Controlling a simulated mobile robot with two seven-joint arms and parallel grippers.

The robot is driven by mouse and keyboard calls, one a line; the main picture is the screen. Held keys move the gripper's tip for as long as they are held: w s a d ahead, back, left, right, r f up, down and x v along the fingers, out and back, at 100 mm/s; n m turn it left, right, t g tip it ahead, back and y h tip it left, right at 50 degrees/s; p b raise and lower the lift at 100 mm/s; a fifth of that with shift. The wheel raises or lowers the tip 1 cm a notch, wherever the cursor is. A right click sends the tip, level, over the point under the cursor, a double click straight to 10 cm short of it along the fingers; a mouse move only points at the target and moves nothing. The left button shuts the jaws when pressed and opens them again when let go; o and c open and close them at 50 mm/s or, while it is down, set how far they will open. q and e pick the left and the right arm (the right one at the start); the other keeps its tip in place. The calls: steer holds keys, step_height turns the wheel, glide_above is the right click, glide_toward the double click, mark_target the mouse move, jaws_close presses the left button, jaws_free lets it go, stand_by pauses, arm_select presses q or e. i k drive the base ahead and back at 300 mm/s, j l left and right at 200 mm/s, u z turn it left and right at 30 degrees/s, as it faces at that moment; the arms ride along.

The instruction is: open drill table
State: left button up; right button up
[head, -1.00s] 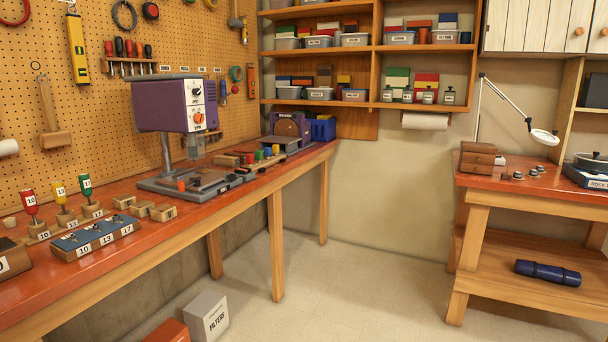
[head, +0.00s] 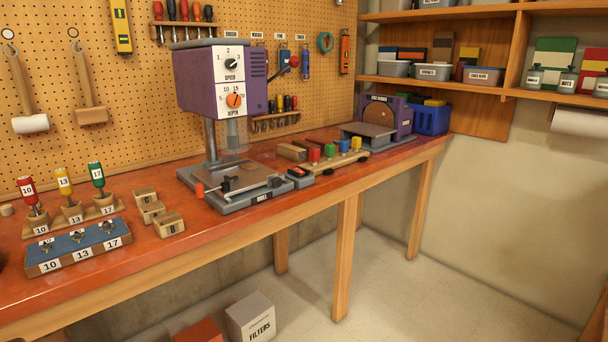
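The purple drill press (head: 208,85) stands on the red-topped workbench (head: 120,273) against the pegboard. Its white front panel (head: 230,78) carries a speed knob and an orange depth knob. Below the head is the drill table (head: 240,178), a flat plate with a small clamp on it, over a grey base (head: 262,196). An orange-red knob (head: 199,190) sits at the left of the table. Whether the table's clamp is open or closed is too small to tell. Neither of my grippers shows in the head view.
Left of the press are wooden blocks (head: 152,211), a blue-topped tray (head: 78,246) marked 10, 13 and 17, and coloured-handled bits (head: 64,183). A filters box (head: 251,317) stands on the floor.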

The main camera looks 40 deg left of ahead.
mark_target(252, 174)
steer(key=i+l+u, duration=0.1)
steer(key=i+u, duration=0.35)
steer(key=i+l+u, duration=0.25)
steer(key=i+u, duration=0.15)
steer(key=i+l+u, duration=0.45)
